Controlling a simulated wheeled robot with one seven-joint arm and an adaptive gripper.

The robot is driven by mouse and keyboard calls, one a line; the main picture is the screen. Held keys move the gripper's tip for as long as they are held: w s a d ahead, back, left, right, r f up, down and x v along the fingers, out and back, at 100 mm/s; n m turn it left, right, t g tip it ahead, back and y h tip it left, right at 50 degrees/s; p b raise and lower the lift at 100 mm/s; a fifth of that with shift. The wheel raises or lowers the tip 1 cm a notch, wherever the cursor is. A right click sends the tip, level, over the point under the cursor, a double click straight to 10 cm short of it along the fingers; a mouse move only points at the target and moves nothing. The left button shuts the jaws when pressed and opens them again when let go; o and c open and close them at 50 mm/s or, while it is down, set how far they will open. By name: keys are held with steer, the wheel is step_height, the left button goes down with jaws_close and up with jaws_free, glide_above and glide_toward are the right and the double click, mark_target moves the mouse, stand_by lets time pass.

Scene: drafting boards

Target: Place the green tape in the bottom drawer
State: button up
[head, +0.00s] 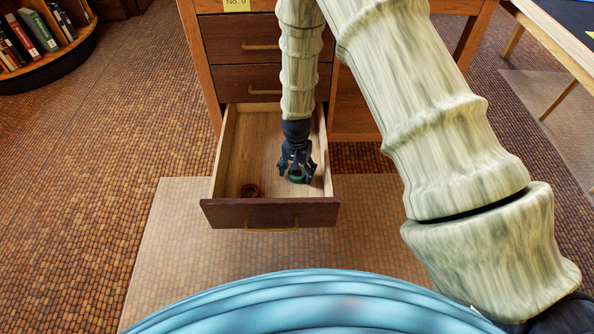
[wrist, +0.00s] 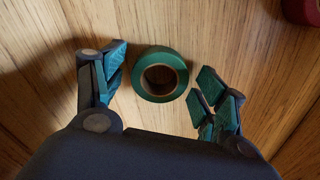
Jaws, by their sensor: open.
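The green tape (head: 297,177) lies flat in the open bottom drawer (head: 235,165), toward its front right. In the wrist view the green tape (wrist: 160,74) rests on the wooden drawer floor, between and slightly beyond my fingers. My gripper (head: 297,168) reaches down into the drawer over the tape. In the wrist view my gripper (wrist: 160,92) is open, with one finger on each side of the tape and a gap on both sides. The tape is partly hidden by my fingers in the head view.
A red tape roll (head: 250,190) lies at the drawer's front left; its edge shows in the wrist view (wrist: 302,10). Two shut drawers (head: 235,83) are above. A round bookshelf (head: 55,58) stands far left, and a table (head: 560,45) at right.

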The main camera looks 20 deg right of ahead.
step_height(320, 180, up, 12)
steer(key=p, duration=0.5)
steer(key=shift+r+p, duration=0.15)
steer(key=shift+p, duration=0.2)
